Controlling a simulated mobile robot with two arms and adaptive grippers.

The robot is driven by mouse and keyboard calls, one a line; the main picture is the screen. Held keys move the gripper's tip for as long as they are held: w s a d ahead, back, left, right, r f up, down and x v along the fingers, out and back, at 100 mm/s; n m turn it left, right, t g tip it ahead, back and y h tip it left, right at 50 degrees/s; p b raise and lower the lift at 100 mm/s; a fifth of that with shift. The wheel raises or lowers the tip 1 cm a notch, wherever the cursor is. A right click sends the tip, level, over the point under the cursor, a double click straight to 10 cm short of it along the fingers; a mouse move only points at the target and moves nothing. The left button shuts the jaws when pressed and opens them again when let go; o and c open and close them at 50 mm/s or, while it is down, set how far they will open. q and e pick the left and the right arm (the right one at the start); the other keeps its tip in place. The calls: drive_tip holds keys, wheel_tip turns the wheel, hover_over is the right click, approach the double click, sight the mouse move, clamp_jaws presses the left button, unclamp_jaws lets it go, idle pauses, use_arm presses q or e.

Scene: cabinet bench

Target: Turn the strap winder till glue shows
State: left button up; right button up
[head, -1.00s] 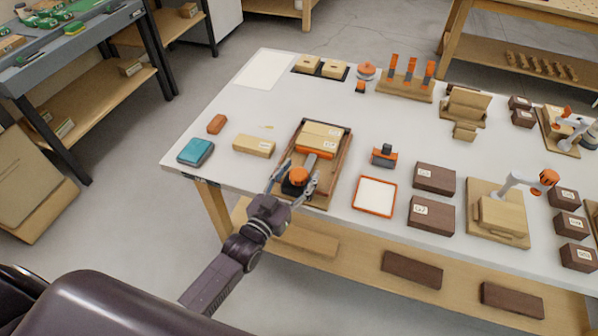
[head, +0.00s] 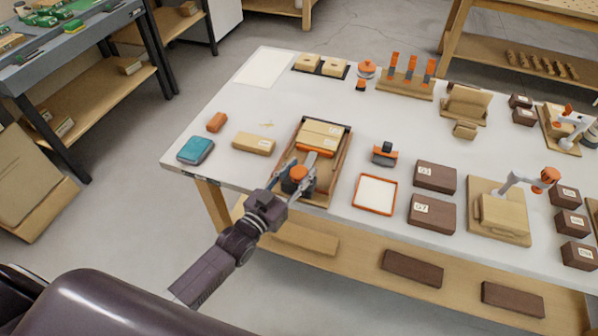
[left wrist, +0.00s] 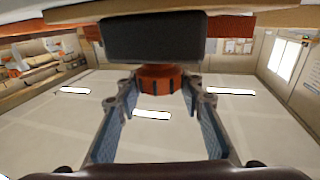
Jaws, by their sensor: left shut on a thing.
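The strap winder has a round orange knob (head: 299,172) at the front end of a wooden tray (head: 342,167). In the left wrist view the orange knob (left wrist: 158,78) sits between the fingertips, below a dark block (left wrist: 153,37). I cannot make out any glue. My right gripper is not in view.
A tan block (head: 254,143) and a teal box (head: 195,150) lie left of the tray. An orange-rimmed white tray (head: 376,194), a small orange-and-black tool (head: 384,154) and dark boxes (head: 433,214) stand to the right. The bench's left back holds a white sheet (head: 265,67).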

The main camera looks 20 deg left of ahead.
use_arm(q)
drive_tip(key=shift+m+g+h+b, duration=0.5)
drive_tip(key=shift+m+h+b, duration=0.45)
drive_tip(key=shift+h, duration=0.55)
drive_tip(key=m+g+h+b, duration=0.2)
drive_tip(key=m+h+b, duration=0.1)
drive_tip(key=shift+r+g+h+b, duration=0.15)
drive_tip(key=shift+g+h+b, duration=0.15)
drive_tip(key=shift+b, duration=0.1)
drive_tip(key=o, duration=1.2)
drive_tip(key=shift+d, duration=0.1)
drive_tip(key=shift+s+a+f, duration=0.2)
drive_tip(key=shift+s+a, duration=0.2)
drive_tip(key=shift+a, duration=0.05)
drive_tip(key=v, duration=1.1)
drive_tip(key=shift+r, duration=0.15)
